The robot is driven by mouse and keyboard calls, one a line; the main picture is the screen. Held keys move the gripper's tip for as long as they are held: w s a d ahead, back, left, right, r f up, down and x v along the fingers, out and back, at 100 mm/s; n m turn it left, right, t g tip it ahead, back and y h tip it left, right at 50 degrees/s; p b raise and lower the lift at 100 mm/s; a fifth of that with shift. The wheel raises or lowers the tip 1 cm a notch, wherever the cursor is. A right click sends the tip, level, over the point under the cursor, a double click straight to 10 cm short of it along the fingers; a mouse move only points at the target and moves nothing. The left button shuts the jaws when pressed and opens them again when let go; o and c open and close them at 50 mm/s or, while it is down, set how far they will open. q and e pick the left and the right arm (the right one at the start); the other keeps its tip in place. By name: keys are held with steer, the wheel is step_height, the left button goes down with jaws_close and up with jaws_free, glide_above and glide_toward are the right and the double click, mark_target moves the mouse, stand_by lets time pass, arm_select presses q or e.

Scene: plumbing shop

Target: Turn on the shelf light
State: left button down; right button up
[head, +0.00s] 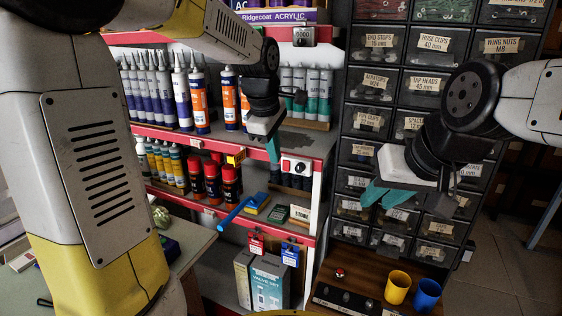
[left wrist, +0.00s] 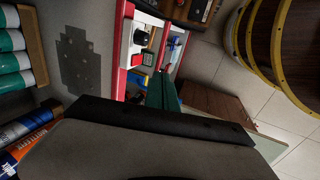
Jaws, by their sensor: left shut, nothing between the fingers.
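A white control box (head: 296,165) with a red part and a dark round knob sits on the red front edge of the middle shelf. A white panel with a black knob (left wrist: 141,38) shows in the left wrist view, beyond the gripper. I cannot read any label on it. My left gripper (head: 273,152) is shut and empty, pointing down in front of the shelf edge, just left of the control box and apart from it in the picture. My right gripper (head: 385,194) hangs before the drawer cabinet, its two teal fingers apart, empty.
A blue-handled brush (head: 243,210) lies on a lower shelf. The drawer cabinet (head: 376,88) stands right. A wooden panel with a red button (head: 340,272), a yellow cup (head: 397,287) and a blue cup (head: 427,294) are below.

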arm_select(q)
steer(key=v, duration=0.5)
steer(key=shift+r, duration=0.1)
